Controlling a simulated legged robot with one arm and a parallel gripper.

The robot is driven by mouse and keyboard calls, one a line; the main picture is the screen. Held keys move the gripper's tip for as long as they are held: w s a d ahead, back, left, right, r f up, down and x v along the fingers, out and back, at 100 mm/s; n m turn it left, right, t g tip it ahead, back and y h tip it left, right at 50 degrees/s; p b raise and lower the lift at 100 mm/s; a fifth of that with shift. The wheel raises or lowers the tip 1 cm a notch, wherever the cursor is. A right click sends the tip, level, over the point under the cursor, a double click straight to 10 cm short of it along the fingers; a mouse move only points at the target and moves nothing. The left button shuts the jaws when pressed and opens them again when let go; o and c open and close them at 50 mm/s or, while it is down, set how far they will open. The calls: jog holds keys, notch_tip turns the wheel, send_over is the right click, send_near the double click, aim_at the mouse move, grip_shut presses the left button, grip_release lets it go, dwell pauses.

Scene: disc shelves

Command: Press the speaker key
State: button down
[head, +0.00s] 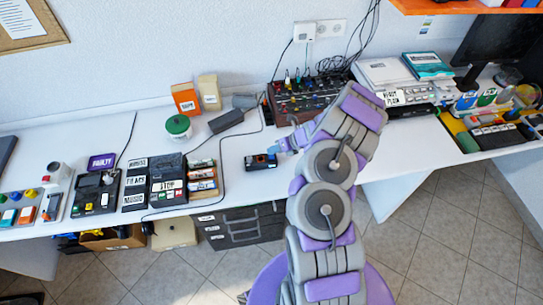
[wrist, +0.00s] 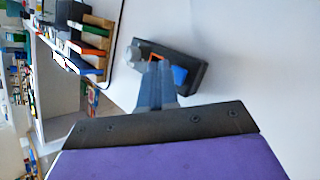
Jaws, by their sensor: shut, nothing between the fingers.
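A small black device (head: 261,162) lies on the white desk, left of my gripper. In the wrist view the device (wrist: 197,75) shows an orange-edged part and a blue key (wrist: 180,75). I cannot read any marking that says which key is the speaker key. My gripper (head: 277,149) is shut and empty, with its tips at the device's right end in the head view. In the wrist view the shut fingers (wrist: 157,70) overlap the device and hide part of it. I cannot tell whether they touch it.
A rack of labelled cases (head: 202,175) stands left of the device, with a black labelled unit (head: 168,188) beside it. A mixer with knobs and cables (head: 310,98) stands behind. White desk (head: 236,150) is clear around the device.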

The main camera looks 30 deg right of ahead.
aim_at(274, 157)
notch_tip(274, 157, up, 6)
jog(key=p, duration=0.5)
jog(key=shift+f, duration=0.1)
